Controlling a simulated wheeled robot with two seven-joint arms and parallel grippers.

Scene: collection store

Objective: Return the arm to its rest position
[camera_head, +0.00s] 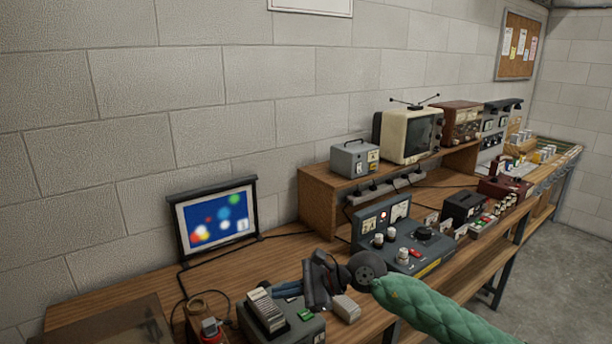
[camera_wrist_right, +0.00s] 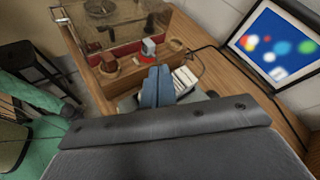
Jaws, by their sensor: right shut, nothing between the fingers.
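My right arm, in a green quilted sleeve, reaches in from the lower right in the head view. My right gripper (camera_head: 281,291) is above the workbench, near a grey device (camera_head: 312,328) with a pale ribbed block and green buttons. Its blue fingers are together and empty. In the right wrist view the shut blue fingers (camera_wrist_right: 157,88) point toward a small red and grey piece (camera_wrist_right: 148,50) on a wooden block. The ribbed block (camera_wrist_right: 185,78) is just right of them. Whether the fingers touch anything below is unclear. My left gripper is not in view.
A screen (camera_head: 215,215) stands behind the device. A wooden shelf (camera_head: 315,196) carries a television (camera_head: 402,137). A clear case (camera_wrist_right: 120,22) and a dark stool (camera_wrist_right: 35,70) show in the wrist view.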

